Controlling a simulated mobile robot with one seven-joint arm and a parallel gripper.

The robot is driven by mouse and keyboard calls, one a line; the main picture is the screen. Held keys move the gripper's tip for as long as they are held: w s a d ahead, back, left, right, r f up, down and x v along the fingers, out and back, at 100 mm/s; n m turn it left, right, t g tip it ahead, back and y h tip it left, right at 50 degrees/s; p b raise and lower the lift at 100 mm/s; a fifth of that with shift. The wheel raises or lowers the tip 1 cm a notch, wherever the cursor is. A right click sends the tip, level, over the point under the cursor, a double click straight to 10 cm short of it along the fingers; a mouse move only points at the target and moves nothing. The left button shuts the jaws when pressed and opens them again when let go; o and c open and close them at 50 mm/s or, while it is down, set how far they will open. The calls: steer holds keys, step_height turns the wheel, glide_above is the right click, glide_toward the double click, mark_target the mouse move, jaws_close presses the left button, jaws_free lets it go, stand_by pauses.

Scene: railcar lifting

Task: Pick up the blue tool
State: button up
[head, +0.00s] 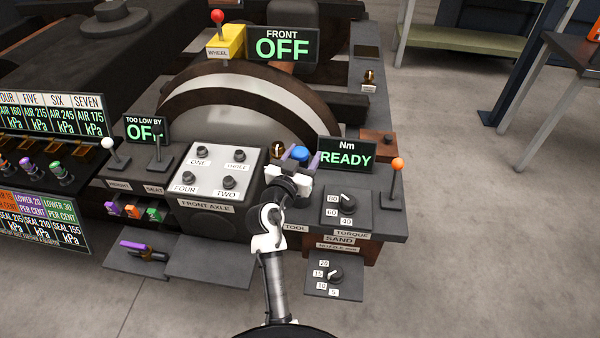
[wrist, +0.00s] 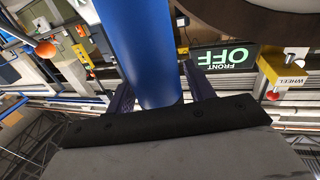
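The blue tool (head: 300,152) stands on the console next to the "Nm READY" display, behind my gripper (head: 300,160). Only its rounded blue top shows in the head view. In the wrist view, the tool appears as a thick blue cylinder (wrist: 140,45) between my two dark purple fingers (wrist: 160,92). One finger is on each side of it, very close to its surface. I cannot tell whether both fingers press on it. The tool's lower part is hidden in the head view.
The "Nm READY" display (head: 346,154) stands close to the right of the gripper. An orange-topped lever (head: 397,165) is further right. The "FRONT AXLE" button box (head: 217,172) is to the left. A large wheel (head: 238,105) rises behind. A dial panel (head: 346,207) is at front right.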

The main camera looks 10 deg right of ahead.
steer(key=shift+r, duration=0.1)
steer(key=c, duration=0.9)
step_height(320, 180, up, 20)
steer(key=shift+b, duration=0.55)
